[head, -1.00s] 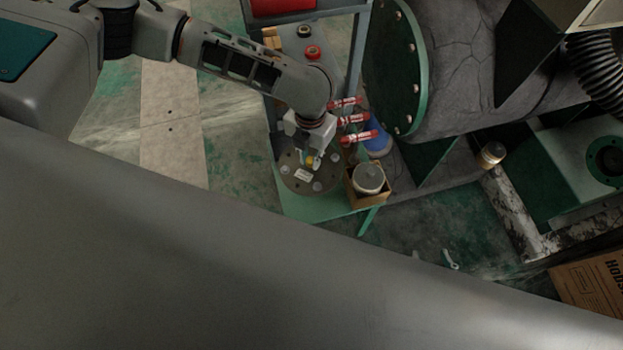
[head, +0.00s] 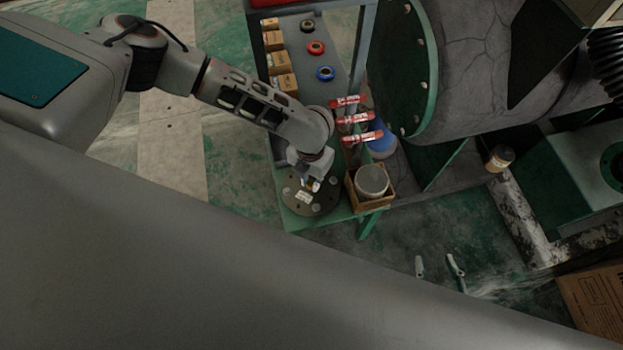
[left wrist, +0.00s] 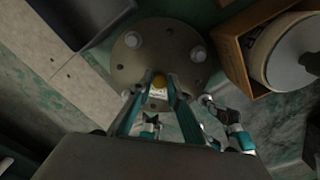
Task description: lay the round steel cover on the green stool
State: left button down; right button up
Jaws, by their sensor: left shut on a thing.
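The round steel cover (head: 328,200) is a dark grey disc with pale bolts, a white label and a yellow knob. My left gripper (head: 311,186) is above its middle, shut on the knob. In the left wrist view the cover (left wrist: 175,42) lies ahead of the left gripper (left wrist: 158,86), with the knob between the fingers. The cover is over the near end of a green-topped bench (head: 291,222); I cannot tell if it touches. I cannot make out a separate green stool. My right gripper is not in view.
A wooden box (head: 384,204) holding a pale round canister (head: 371,180) is close right of the cover. Small cartons (head: 283,84) and tape rolls stand farther back. Open floor (head: 235,170) lies left of the bench.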

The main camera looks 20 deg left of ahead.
pick_arm(q)
jog(key=shift+w+f, duration=0.1)
jog(key=shift+f, duration=0.1)
jog(key=shift+r, duration=0.15)
jog(key=c, duration=1.9)
grip_release()
jog(key=shift+f, duration=0.2)
